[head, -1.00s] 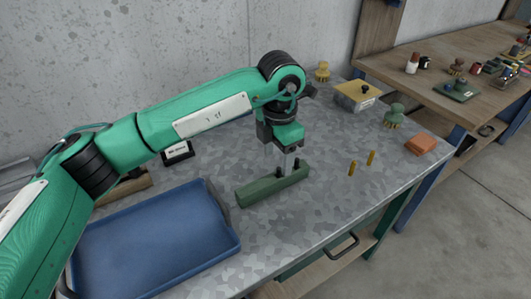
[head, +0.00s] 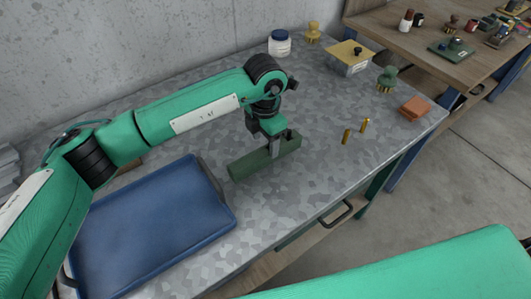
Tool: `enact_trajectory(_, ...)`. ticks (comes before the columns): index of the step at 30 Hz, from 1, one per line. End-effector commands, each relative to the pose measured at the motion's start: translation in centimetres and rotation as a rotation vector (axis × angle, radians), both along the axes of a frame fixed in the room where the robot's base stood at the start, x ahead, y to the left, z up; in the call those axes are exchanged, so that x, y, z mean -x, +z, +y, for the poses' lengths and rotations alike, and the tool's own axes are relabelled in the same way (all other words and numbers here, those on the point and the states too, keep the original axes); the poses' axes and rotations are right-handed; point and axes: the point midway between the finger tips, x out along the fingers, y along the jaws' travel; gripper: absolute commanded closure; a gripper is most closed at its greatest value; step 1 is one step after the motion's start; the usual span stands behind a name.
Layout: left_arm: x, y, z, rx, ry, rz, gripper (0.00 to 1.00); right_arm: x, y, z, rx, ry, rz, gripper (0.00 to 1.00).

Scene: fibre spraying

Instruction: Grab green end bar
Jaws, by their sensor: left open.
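The green end bar (head: 250,165) is a dark green block lying on the grey metal tabletop, to the right of the blue tray. My left gripper (head: 275,150) points down at the bar near its middle, with its fingers at the bar's top or side. It is open, and the bar still rests on the table. The gripper hides part of the bar, and I cannot tell whether the fingers touch it. My right gripper is not in view; only a green link of my right arm shows at the bottom right.
The blue tray (head: 150,225) lies empty at the left. Two brass pins (head: 347,136) stand to the right of the bar. A yellow-lidded box (head: 348,60), a white jar (head: 280,43), a green-topped brush (head: 387,80) and orange blocks (head: 415,107) stand farther back.

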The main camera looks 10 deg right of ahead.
Motion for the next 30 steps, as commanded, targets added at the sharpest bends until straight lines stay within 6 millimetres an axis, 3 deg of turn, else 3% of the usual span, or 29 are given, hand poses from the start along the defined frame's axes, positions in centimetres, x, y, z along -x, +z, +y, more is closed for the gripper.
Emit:
enact_trajectory(9,0.4,-4.0,-0.1,-0.001,0.001,0.004,0.42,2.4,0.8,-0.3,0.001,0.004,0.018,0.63)
enact_trajectory(18,0.4,-4.6,-0.1,-0.001,0.000,0.002,0.42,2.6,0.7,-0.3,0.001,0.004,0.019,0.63)
enact_trajectory(27,0.4,-4.6,-0.1,-0.001,0.000,0.001,1.00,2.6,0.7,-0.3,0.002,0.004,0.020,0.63)
enact_trajectory(30,0.3,-4.4,-0.1,0.000,0.000,0.000,1.00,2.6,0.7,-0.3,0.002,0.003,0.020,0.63)
